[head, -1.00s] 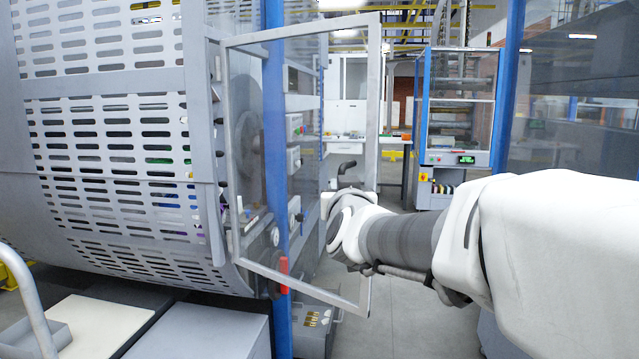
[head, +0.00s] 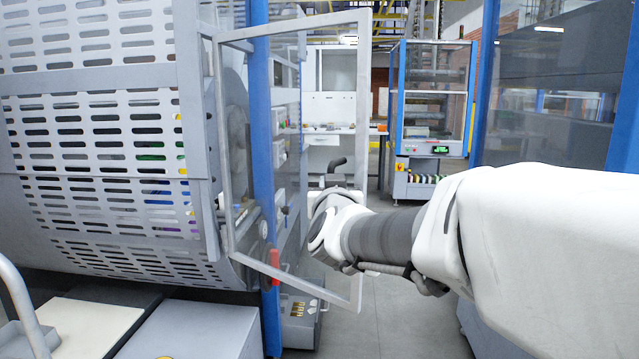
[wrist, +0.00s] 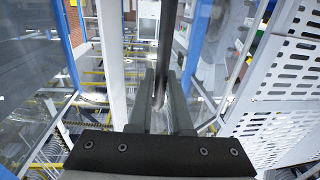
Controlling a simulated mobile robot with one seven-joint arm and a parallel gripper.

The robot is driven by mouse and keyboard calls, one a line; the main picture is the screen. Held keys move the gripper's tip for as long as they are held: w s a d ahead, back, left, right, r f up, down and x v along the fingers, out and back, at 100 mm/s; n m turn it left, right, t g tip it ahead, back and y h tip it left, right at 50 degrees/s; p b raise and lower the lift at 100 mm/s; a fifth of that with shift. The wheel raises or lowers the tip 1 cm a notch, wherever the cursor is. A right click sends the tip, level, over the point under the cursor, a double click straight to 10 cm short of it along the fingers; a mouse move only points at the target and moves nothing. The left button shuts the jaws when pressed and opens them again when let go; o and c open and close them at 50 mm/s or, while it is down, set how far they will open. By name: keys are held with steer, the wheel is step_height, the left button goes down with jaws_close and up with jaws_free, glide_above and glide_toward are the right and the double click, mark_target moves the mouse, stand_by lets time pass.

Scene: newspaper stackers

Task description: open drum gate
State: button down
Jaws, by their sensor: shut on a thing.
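The drum gate (head: 362,110) is a clear panel in a grey metal frame. It stands swung out from the right edge of the slotted grey drum guard (head: 95,130). My gripper (wrist: 160,95) is shut on a dark upright handle bar (wrist: 166,40), which passes between its fingers in the wrist view. In the head view my wrist is at the gate's free right edge, and the fingertips are largely hidden there. A dark curved handle piece (head: 332,165) shows just above my wrist.
A blue post (head: 262,150) and machine parts with a red lever (head: 274,262) show through the gate. A grey step box (head: 195,330) and a curved rail (head: 22,310) are at the lower left. Clear floor (head: 385,310) lies right of the gate. A blue-framed cabinet (head: 432,100) stands farther back.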

steer(key=shift+a+r, duration=0.25)
steer(key=shift+a, duration=0.1)
steer(key=c, duration=0.8)
jaws_free()
steer(key=shift+f, duration=0.1)
steer(key=shift+c, duration=0.2)
steer(key=shift+d+f, duration=0.1)
steer(key=shift+d, duration=0.1)
